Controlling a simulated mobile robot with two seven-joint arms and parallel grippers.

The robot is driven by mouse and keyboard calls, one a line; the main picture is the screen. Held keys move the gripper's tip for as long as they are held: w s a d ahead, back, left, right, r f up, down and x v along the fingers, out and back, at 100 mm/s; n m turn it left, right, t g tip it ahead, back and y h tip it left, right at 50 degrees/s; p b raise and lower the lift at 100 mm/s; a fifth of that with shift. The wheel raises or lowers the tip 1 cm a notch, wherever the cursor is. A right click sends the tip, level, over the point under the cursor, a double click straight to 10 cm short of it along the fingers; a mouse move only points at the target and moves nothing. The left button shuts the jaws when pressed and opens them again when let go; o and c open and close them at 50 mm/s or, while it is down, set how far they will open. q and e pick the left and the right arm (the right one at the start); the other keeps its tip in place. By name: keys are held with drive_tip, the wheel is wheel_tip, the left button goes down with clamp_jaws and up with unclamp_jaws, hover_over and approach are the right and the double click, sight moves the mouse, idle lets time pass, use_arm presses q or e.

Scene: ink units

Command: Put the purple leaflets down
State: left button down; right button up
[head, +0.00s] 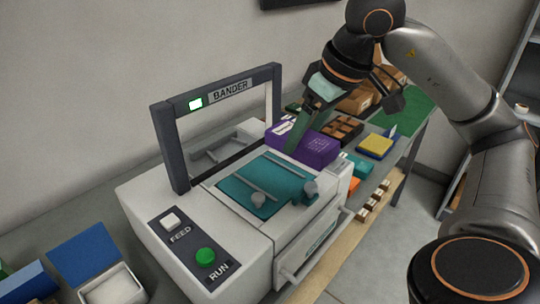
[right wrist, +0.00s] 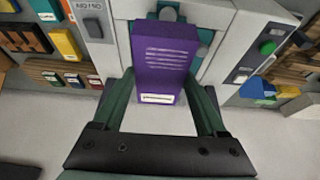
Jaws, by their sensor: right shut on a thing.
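The purple leaflets (head: 318,147) form a block with pale print lines and a white label. My right gripper (head: 302,143) is shut on them, with its green fingers at the block's sides. In the right wrist view the leaflets (right wrist: 164,62) sit between the two fingers of the right gripper (right wrist: 165,105). They are at the right end of the bander (head: 190,215), beside its teal bed (head: 262,182). I cannot tell whether they touch the machine. My left gripper is not in view.
The bander has a dark arch (head: 165,145), a white FEED button and a green RUN button (head: 205,255). A yellow block (head: 376,146), an orange item and brown boxes lie on the bench behind.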

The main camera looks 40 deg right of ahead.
drive_tip(key=w+f, duration=0.3)
drive_tip(key=w+a+f, duration=0.1)
drive_tip(key=w+f, duration=0.1)
drive_tip(key=shift+w+f, duration=0.1)
drive_tip(key=shift+w, duration=0.05)
drive_tip(key=shift+w+f, duration=0.45)
drive_tip(key=shift+f, duration=0.05)
use_arm(q)
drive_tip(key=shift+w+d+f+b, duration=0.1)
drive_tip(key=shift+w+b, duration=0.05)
drive_tip(key=shift+b, duration=0.3)
use_arm(e)
drive_tip(key=shift+w+f, duration=0.2)
drive_tip(key=shift+f, duration=1.55)
drive_tip(key=shift+f, duration=0.25)
drive_tip(key=o, duration=1.4)
drive_tip(key=shift+r, duration=0.1)
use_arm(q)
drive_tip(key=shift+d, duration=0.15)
